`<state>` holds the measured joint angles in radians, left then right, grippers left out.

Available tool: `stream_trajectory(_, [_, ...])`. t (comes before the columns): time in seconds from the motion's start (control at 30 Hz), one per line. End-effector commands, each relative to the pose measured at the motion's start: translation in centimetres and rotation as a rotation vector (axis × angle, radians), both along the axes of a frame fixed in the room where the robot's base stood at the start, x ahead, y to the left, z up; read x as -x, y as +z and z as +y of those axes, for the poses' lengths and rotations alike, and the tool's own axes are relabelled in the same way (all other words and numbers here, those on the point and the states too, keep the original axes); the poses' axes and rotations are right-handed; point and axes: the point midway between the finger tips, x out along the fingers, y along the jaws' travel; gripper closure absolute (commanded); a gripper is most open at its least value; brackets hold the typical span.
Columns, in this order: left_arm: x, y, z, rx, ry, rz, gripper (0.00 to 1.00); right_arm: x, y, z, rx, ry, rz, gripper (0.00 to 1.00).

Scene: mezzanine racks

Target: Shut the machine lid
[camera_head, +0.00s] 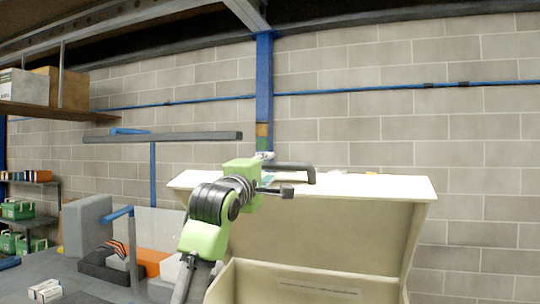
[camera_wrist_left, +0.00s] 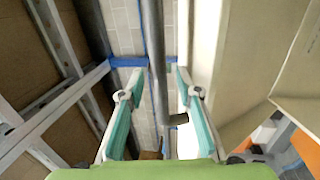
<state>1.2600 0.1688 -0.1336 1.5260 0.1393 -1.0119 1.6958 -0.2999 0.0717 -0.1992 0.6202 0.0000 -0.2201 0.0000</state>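The machine lid (camera_head: 330,225) is a large cream panel. It stands raised over the cream machine body (camera_head: 255,288), with the opening showing between them. A dark bar handle (camera_head: 295,168) sits at the lid's top edge. My left gripper (camera_head: 268,178) is at that edge, beside the handle. In the left wrist view my left gripper (camera_wrist_left: 157,85) has its two teal-padded fingers apart, with the dark handle bar (camera_wrist_left: 157,50) running between them; I cannot tell whether they touch it. The cream lid (camera_wrist_left: 245,70) is at the right there. My right gripper is not in view.
A grey bench with an upright grey box (camera_head: 86,226) and an orange item (camera_head: 153,262) is left of the machine. A shelf with cardboard boxes (camera_head: 70,88) hangs upper left. A block wall (camera_head: 420,120) stands behind. The air above the lid at right is clear.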

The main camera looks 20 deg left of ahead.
Motion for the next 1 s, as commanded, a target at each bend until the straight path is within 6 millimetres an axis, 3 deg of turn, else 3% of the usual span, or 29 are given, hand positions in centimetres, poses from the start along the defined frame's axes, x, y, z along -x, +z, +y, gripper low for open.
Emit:
stream_trajectory(0.03, [-0.7, 0.5, 0.0, 0.0, 0.0, 0.003, 0.68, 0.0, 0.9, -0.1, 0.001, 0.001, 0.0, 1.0])
stream_trajectory(0.2, [-2.0, 0.4, -0.1, 0.0, 0.0, 0.002, 0.68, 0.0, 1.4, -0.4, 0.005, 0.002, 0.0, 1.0])
stream_trajectory(0.53, [-2.2, 0.4, -0.1, 0.0, 0.0, -0.001, 0.68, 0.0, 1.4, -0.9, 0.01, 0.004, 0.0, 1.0])
stream_trajectory(0.67, [-2.2, 0.4, -0.1, 0.0, 0.0, 0.0, 1.0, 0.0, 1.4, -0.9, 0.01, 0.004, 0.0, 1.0])
stream_trajectory(1.0, [-2.0, -0.2, -0.2, 0.0, -0.001, -0.011, 1.0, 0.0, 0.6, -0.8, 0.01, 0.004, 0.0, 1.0])
